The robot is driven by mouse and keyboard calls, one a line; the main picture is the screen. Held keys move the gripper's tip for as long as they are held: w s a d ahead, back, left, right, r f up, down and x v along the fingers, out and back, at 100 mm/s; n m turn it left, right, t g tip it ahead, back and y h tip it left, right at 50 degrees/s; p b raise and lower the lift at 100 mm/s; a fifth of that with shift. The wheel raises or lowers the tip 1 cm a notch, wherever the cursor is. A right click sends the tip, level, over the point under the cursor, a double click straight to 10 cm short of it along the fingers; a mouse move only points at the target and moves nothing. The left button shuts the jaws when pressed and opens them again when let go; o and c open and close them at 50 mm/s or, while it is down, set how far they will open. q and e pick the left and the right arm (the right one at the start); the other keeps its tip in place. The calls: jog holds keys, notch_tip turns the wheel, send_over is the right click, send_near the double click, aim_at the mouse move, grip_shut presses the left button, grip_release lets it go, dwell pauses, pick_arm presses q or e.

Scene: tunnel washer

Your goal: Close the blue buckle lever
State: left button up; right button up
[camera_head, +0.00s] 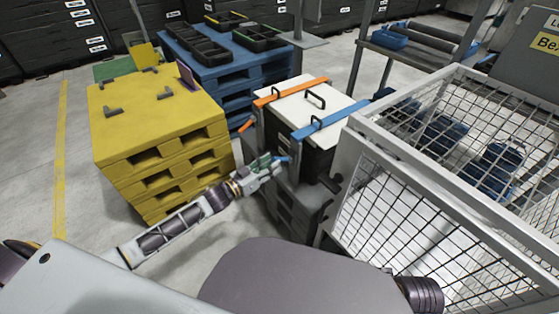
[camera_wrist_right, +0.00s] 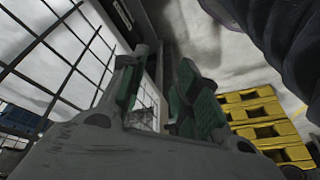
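A black box with a white lid (camera_head: 300,103) stands near the middle of the head view. A blue strap (camera_head: 335,117) crosses the lid, and the blue buckle lever (camera_head: 283,159) juts out at its near left end. My left gripper (camera_head: 272,166) is at this lever, with its green-padded fingers close beside it. I cannot tell whether they touch it or how far apart they are. In the right wrist view, my right gripper (camera_wrist_right: 160,105) has its two green-padded fingers apart, with nothing between them. It is away from the lever.
An orange strap (camera_head: 290,92) with its orange lever (camera_head: 246,125) sticking out is on the same box. A wire cage (camera_head: 349,159) with blue items stands close on the right. Yellow pallets (camera_head: 150,117) stand left, blue pallets (camera_head: 245,70) behind. Open floor lies between yellow pallets and box.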

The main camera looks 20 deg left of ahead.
aim_at(280, 159)
pick_arm(q)
jog(key=shift+b+x, duration=0.3)
jog(key=shift+x, duration=1)
jog(key=shift+w+d, duration=0.15)
jog(key=shift+w, duration=0.1)
jog(key=shift+x, duration=0.75)
pick_arm(e)
jog(key=shift+s+a+f, duration=0.1)
jog(key=shift+a+f, duration=0.25)
jog(key=shift+f, duration=0.45)
jog(key=shift+r, duration=0.1)
pick_arm(q)
grip_shut()
pick_arm(e)
jog(key=shift+r, duration=0.15)
